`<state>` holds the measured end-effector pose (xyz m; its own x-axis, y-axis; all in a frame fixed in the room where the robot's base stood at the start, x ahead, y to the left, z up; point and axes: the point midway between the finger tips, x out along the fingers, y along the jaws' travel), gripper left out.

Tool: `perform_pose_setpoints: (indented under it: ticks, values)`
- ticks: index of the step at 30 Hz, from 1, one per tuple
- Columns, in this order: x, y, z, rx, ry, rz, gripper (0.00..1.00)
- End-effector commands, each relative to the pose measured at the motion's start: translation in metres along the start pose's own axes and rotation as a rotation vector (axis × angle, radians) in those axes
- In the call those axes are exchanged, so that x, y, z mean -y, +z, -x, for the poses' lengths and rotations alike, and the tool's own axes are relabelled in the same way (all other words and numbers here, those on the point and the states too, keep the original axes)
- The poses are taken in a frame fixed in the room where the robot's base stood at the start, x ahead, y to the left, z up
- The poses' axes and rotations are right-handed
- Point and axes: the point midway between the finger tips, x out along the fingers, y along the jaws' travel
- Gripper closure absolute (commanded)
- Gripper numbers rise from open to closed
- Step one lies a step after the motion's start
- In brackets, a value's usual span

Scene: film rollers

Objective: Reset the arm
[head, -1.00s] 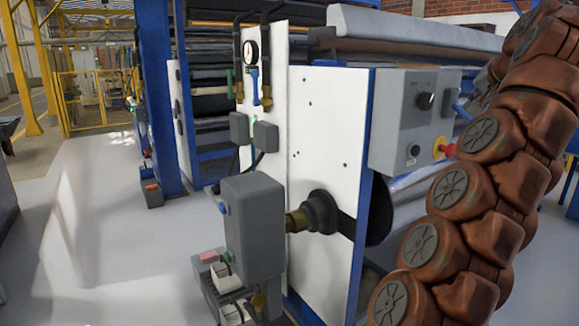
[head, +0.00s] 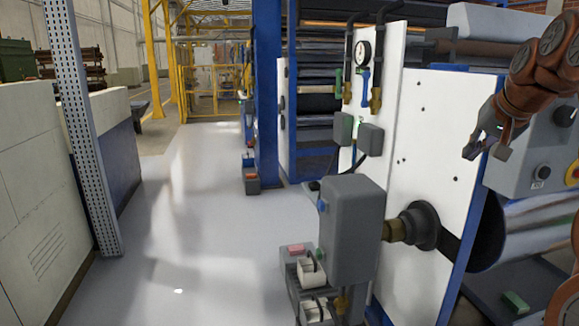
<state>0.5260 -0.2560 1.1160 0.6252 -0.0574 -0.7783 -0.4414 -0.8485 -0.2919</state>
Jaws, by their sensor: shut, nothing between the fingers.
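My arm (head: 541,68) shows at the right edge, with brown-red links and round ribbed caps. My gripper (head: 484,147) hangs at its end, with grey fingers pointing down and to the left. It is shut and empty. It appears in front of the white machine panel (head: 432,140), left of the grey control box (head: 535,165). I cannot tell how far it is from the panel. Part of my arm is cut off by the right edge.
A grey box (head: 352,230) juts from the machine beside a black round coupling (head: 418,226). A steel roller (head: 525,232) lies at the right. A perforated post (head: 85,120) and low wall (head: 30,190) stand left. The grey floor (head: 200,230) between is clear.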

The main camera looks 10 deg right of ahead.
Motion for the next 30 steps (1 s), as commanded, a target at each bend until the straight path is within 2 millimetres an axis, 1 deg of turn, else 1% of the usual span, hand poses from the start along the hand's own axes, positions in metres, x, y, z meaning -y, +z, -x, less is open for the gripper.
perform_pose_setpoints:
  ticks: [1, 6, 11, 15, 23, 24, 26, 30]
  values:
    - [0.01, 0.011, -0.004, 0.022, -0.003, 0.027, 1.0]
    - [0.037, 0.046, -0.018, 0.092, -0.011, 0.106, 1.0]
    - [0.058, 0.085, -0.032, 0.165, -0.011, 0.177, 1.0]
    - [0.071, 0.12, -0.041, 0.225, -0.009, 0.235, 1.0]
    - [0.086, 0.189, -0.056, 0.335, 0.004, 0.332, 1.0]
    - [0.086, 0.201, -0.058, 0.354, 0.006, 0.345, 1.0]
    - [0.087, 0.217, -0.06, 0.379, 0.01, 0.364, 1.0]
    - [0.085, 0.257, -0.066, 0.443, 0.027, 0.407, 1.0]
